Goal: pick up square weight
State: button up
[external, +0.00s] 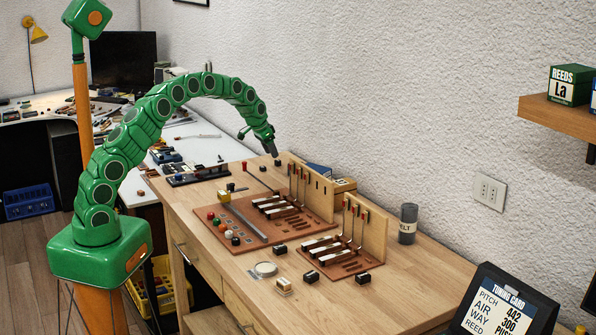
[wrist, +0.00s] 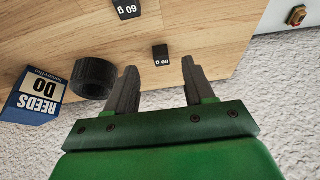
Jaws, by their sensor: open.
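Small black block-shaped weights with white gram markings show in the wrist view. One weight (wrist: 161,55) lies on the wooden bench just beyond the gap between my fingers. Another weight (wrist: 127,8) is at the top edge, partly cut off. In the external view, two small dark blocks, one nearer (external: 263,168) and one farther (external: 277,162), sit on the bench below my gripper (external: 258,141). My gripper is open and empty above the bench, and its two dark fingers also show in the wrist view (wrist: 159,80). I cannot tell which weight is the square one.
A dark round container (wrist: 93,78) and a REEDS DO box (wrist: 34,95) stand left of my fingers in the wrist view. In the external view, key models with upright wooden panels (external: 311,189) stand nearby. More dark blocks (external: 281,250) lie toward the front. The wall is close behind.

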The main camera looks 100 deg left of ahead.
aim_at(276, 161)
jog(key=shift+x, duration=2.4)
jog(key=shift+a, duration=0.15)
jog(key=shift+c, duration=0.3)
grip_shut()
